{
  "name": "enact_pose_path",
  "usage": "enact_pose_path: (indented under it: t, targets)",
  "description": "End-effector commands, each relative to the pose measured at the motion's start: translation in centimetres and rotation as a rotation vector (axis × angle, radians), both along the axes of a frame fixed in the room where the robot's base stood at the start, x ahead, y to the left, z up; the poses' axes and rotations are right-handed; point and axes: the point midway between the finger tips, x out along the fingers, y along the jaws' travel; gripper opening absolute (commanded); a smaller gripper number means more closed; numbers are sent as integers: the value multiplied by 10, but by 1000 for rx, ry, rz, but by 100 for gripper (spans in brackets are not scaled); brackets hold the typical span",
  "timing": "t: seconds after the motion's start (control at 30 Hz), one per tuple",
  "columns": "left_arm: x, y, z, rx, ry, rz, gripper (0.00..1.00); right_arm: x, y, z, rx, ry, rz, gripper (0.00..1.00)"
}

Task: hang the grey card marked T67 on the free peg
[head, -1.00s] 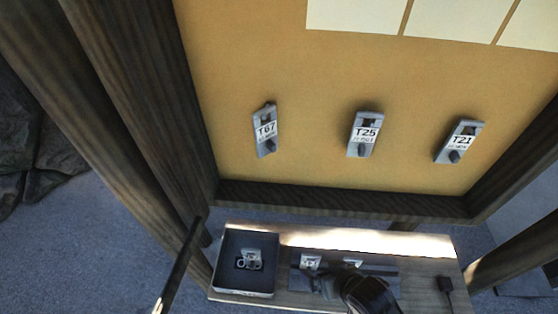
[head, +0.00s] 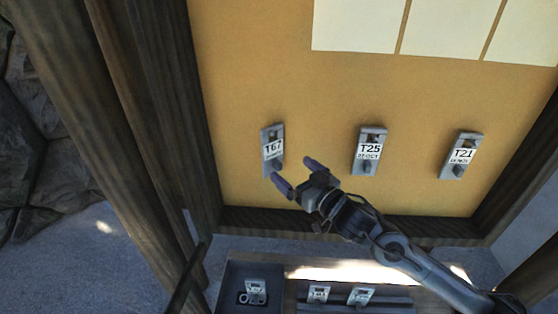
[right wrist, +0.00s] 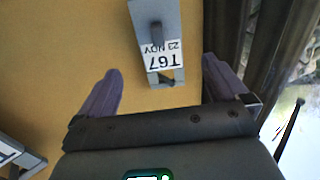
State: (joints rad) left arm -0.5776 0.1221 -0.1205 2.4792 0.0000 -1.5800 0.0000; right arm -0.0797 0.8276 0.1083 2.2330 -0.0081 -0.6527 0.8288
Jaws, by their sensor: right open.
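The grey card marked T67 (head: 272,150) is upright against the yellow board, leftmost of three similar cards. It has a white label, a slot at its upper end and a dark knob at its lower end. A dark peg-like piece shows in the slot. My right gripper (head: 291,168) is open and empty, just below and right of this card. In the right wrist view the T67 card (right wrist: 163,62) appears upside down between the spread fingers, with gaps on both sides. I see no bare peg on the board. My left gripper is not in view.
Cards T25 (head: 368,151) and T21 (head: 460,155) are on the board to the right. Pale sheets (head: 355,25) are above. Below, a dark tray (head: 234,275) holds a grey card, and two more cards (head: 319,293) stand beside it. Dark wooden posts border the left.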

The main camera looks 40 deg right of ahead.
Motion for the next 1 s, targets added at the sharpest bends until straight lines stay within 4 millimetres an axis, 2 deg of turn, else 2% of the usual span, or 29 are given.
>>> enact_pose_path:
  t: [0.3,0.5,0.7,1.0]
  targets:
    - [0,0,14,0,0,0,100,48,-4,2,2,0,-2,100]
    - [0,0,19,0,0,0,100,70,-5,2,1,0,-1,100]
    - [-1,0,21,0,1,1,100,81,-5,0,0,2,-1,100]
    - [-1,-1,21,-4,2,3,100,83,-5,-1,0,2,-1,100]
